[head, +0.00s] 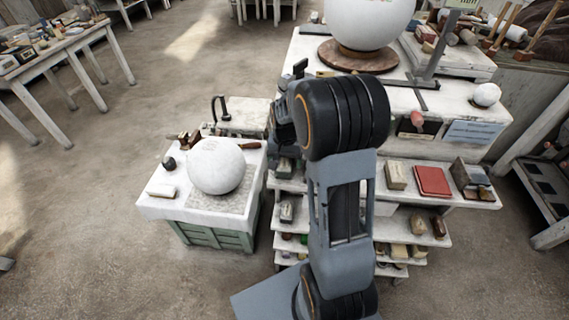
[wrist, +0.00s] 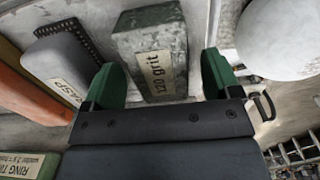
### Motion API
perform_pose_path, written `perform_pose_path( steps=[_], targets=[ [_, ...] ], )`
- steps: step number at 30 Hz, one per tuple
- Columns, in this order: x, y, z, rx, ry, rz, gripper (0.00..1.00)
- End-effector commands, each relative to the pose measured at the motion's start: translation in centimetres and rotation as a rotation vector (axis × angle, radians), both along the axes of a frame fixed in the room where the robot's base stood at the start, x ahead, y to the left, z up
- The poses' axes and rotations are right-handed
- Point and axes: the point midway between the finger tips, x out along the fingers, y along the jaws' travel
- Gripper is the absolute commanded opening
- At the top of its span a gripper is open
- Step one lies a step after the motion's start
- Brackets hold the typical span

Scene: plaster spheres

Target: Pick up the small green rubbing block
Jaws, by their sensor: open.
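A small mottled dark-green block (wrist: 151,52) with a "120 grit" label fills the upper middle of the wrist view. It is likely the rubbing block; I cannot pick it out in the head view. My gripper (wrist: 162,76) is open, with one green-padded finger on either side of the block's near part. A gap shows beside each finger, and I see no clear contact. Whether the fingers are level with the block is hard to tell. In the head view my gripper (head: 286,118) is partly hidden behind my arm.
In the wrist view a grey block marked "RASP" (wrist: 62,62) and an orange piece (wrist: 30,95) lie left of the green block. A white sphere (wrist: 280,38) is close on the right. In the head view a plaster sphere (head: 217,165) sits on a low stand.

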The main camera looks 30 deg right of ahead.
Motion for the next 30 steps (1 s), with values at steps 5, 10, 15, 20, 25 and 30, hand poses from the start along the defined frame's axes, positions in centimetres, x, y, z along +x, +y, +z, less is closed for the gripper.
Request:
perform_pose_path(
  steps=[5, 10, 15, 20, 25, 30],
  targets=[
    [-0.01, 0.01, -1.34, 0.0, 0.0, 0.0, 0.83],
    [0.0, 0.0, -1.49, 0.0, 0.0, 0.0, 0.83],
    [0.0, 0.0, -1.46, -0.001, -0.001, 0.0, 0.74],
    [0.01, -0.01, -1.44, -0.001, -0.001, 0.0, 0.59],
    [0.01, -0.01, -1.44, -0.001, -0.001, 0.0, 0.43],
    [0.01, -0.01, -1.43, -0.001, -0.001, 0.0, 0.27]
  ],
)
